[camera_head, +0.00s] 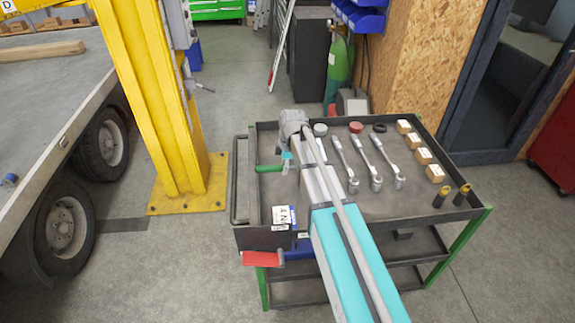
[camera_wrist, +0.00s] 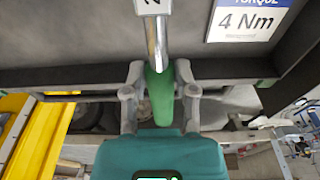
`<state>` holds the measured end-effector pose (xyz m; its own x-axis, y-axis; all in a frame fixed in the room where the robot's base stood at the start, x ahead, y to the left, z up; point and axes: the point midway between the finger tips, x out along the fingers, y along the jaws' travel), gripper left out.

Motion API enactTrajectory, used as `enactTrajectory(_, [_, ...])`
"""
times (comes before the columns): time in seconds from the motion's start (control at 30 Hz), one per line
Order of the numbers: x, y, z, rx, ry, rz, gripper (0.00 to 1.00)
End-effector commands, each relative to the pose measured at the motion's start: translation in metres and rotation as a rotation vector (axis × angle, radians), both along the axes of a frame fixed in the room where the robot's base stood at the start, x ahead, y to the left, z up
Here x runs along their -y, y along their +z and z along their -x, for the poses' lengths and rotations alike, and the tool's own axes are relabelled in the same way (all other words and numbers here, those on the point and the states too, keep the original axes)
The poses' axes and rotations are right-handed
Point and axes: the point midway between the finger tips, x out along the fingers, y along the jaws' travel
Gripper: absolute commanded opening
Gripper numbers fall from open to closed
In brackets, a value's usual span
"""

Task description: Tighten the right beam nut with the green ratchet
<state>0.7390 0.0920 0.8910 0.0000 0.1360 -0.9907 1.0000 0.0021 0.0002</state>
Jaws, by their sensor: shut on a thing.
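The green ratchet has a green handle (camera_wrist: 160,98) and a metal shaft (camera_wrist: 157,42) in the wrist view. My gripper (camera_wrist: 160,72) has a finger on each side of the handle and is shut on it. In the head view the green handle (camera_head: 268,168) sticks out at the left end of the tool cart, and my gripper (camera_head: 287,160) is beside it, partly hidden by my arm. The ratchet's head is out of the wrist view. I cannot make out the right beam nut in either view.
The tool cart (camera_head: 440,214) carries several metal ratchets, small boxes and a "4 Nm" label (camera_head: 284,215). A yellow post (camera_head: 150,90) stands left, beside the trailer (camera_head: 50,90). Open floor lies between post and cart.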

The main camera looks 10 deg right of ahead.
Motion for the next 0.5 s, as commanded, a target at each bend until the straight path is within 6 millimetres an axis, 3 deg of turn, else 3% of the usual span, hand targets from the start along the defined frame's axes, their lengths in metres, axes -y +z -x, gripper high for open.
enactTrajectory(0.5, [0.001,0.000,-0.016,-0.001,-0.115,0.001,0.00])
